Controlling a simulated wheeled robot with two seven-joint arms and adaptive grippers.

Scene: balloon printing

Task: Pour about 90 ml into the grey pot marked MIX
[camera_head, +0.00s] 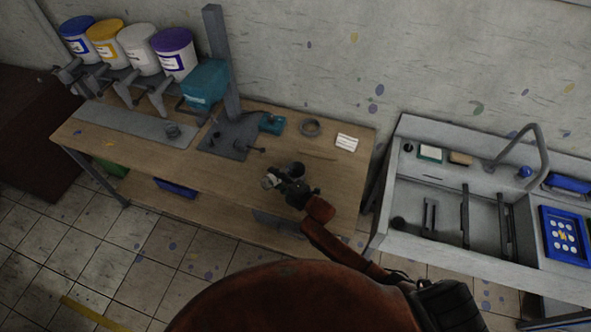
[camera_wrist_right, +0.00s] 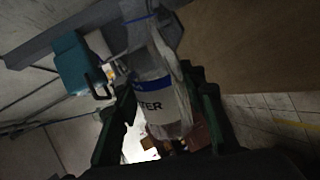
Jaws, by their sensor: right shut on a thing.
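My right gripper (camera_head: 278,182) is above the front of the wooden bench. In the wrist view it is shut on a clear bottle (camera_wrist_right: 158,85) with a white label; only the letters "TER" can be read. In the head view the bottle (camera_head: 269,181) shows as a small pale shape at the fingers. A small dark grey pot (camera_head: 172,131) stands on the grey plate below the taps, left of the gripper and apart from it. I cannot read any mark on it. A dark round shape (camera_head: 297,168) sits just behind the gripper; I cannot tell what it is.
Several paint buckets (camera_head: 137,50) with taps stand at the back left. A grey post with a teal box (camera_head: 205,84) rises between pot and gripper. A grey ring (camera_head: 311,127) and a white card (camera_head: 346,142) lie at the back right. A sink (camera_head: 470,205) stands right.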

